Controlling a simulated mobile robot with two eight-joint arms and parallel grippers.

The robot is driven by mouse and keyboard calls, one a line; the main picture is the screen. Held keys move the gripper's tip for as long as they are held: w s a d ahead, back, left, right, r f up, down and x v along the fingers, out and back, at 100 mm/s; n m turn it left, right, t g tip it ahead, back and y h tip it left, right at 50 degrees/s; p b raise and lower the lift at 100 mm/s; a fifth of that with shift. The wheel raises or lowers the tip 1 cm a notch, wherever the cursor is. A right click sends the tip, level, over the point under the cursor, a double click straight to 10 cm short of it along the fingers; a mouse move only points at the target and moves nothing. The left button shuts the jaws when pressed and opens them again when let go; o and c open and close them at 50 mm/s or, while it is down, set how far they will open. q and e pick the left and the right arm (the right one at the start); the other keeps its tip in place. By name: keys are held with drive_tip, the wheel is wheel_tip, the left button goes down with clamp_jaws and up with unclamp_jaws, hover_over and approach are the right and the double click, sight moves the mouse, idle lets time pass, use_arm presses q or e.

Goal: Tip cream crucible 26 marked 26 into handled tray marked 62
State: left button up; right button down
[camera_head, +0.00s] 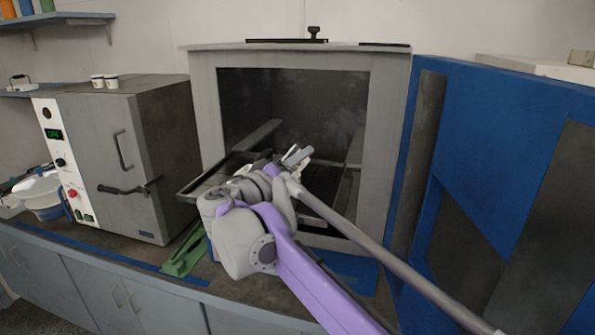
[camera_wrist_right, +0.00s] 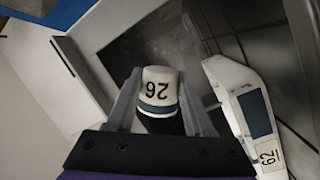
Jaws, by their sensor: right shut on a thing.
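Cream crucible 26 (camera_wrist_right: 158,82), a small pale cup with a dark blue-grey band and the number 26, sits between the fingers of my right gripper in the right wrist view. Its number appears upside down there. My right gripper (camera_head: 291,158) is shut on it, in front of the open grey cabinet in the head view. I cannot make out the crucible there. The white handled tray (camera_wrist_right: 222,76), with a dark blue panel and a 62 label, is right of the crucible in the wrist view, apart from it. I cannot pick out that tray in the head view. My left gripper is not visible.
The grey cabinet (camera_head: 204,105) stands open, with a dark rack (camera_head: 205,180) reaching out. A closed oven (camera_head: 105,145) with two small cups (camera_head: 104,81) on top is left. A blue structure (camera_head: 505,120) stands right. A green object (camera_head: 184,252) lies on the bench.

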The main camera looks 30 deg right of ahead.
drive_tip(key=shift+n+t, duration=0.3)
drive_tip(key=shift+n, duration=0.8)
drive_tip(key=n, duration=0.2)
drive_tip(key=n+t, duration=0.1)
drive_tip(key=n, duration=0.1)
drive_tip(key=shift+w+a+f+h, duration=0.1)
drive_tip(key=shift+w+a+h, duration=0.1)
drive_tip(key=shift+h, duration=0.2)
drive_tip(key=n, duration=0.1)
drive_tip(key=n+t, duration=0.1)
drive_tip(key=n, duration=0.2)
drive_tip(key=shift+w+a+r+n+t, duration=0.15)
drive_tip(key=shift+w+r+n+t, duration=0.05)
drive_tip(key=shift+r+n+t, duration=0.15)
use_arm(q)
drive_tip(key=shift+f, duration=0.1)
use_arm(e)
drive_tip(key=shift+w+a+r+n, duration=0.1)
drive_tip(key=shift+w+n, duration=0.1)
drive_tip(key=shift+n, duration=0.65)
